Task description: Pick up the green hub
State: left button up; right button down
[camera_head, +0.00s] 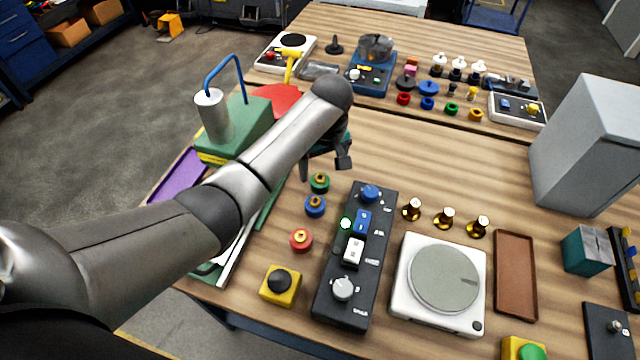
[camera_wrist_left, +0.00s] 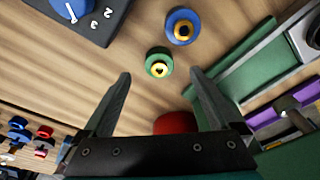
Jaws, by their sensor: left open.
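The green hub (camera_head: 319,183) is a small round green piece with a brass centre, standing on the wooden table just left of the black control panel. It also shows in the left wrist view (camera_wrist_left: 159,63), ahead of the fingertips and roughly between their lines. My left gripper (camera_head: 324,165) is open and empty, above the table and close behind the green hub in the head view. In the left wrist view its two fingers (camera_wrist_left: 160,80) are spread wide, with nothing between the tips. My right gripper is not in view.
A blue hub (camera_head: 315,206) and a red hub (camera_head: 301,240) stand near the green hub. The black control panel (camera_head: 335,305) with knobs and switches lies to their right. A green machine (camera_head: 245,122) with a blue handle stands to the left. Bare wood lies right of the gripper.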

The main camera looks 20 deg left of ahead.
aim_at(320, 178)
pick_arm(q)
jog(key=shift+w+a+f, duration=0.1)
jog(key=shift+w+f, duration=0.05)
jog(key=shift+f, duration=0.45)
jog(key=shift+w+a+f+b, duration=0.15)
jog(key=shift+f+b, duration=0.1)
jog(key=shift+f, duration=0.4)
jog(key=shift+w+a+f+b, duration=0.15)
jog(key=shift+f+b, duration=0.1)
jog(key=shift+f, duration=0.45)
jog(key=shift+w+f+b, duration=0.15)
jog(key=shift+f+b, duration=0.1)
jog(key=shift+f, duration=0.4)
jog(key=shift+c, duration=0.3)
grip_shut()
